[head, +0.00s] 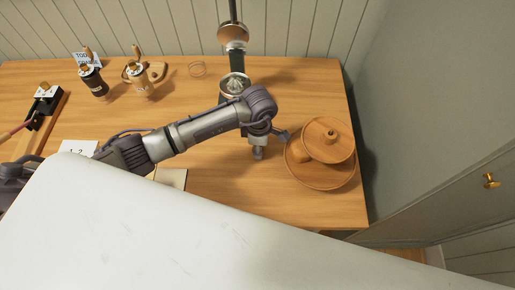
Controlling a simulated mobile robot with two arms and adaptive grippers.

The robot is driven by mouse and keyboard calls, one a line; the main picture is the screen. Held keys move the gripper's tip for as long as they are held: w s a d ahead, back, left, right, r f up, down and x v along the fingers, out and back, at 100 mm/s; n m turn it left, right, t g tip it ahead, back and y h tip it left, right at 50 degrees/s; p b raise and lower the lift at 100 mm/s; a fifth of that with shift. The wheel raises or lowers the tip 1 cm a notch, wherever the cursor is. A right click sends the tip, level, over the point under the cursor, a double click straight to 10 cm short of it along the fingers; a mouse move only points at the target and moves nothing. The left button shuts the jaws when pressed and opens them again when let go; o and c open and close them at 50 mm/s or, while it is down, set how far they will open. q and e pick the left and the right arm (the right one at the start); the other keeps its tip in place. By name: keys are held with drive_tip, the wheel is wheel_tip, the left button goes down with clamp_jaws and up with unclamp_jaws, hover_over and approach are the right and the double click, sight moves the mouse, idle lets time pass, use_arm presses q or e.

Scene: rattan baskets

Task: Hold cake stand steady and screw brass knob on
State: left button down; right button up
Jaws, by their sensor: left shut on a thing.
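The cake stand (345,180) is a two-tier round wooden piece near the right end of the table. Its smaller upper plate sits over a wider lower one, with a short post (332,136) at the top. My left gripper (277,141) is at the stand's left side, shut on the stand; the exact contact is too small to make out. A brass knob (490,181) shows at the far right, against the grey-green panel, well apart from the stand. My right gripper is out of view.
A wall stands close on the right. Bare tabletop shows at the front right.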

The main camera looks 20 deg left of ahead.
use_arm(q)
wheel_tip(320, 180, up, 9)
drive_tip(key=shift+w+f+b, duration=0.1)
drive_tip(key=shift+b, duration=1)
drive_tip(key=shift+r, duration=0.65)
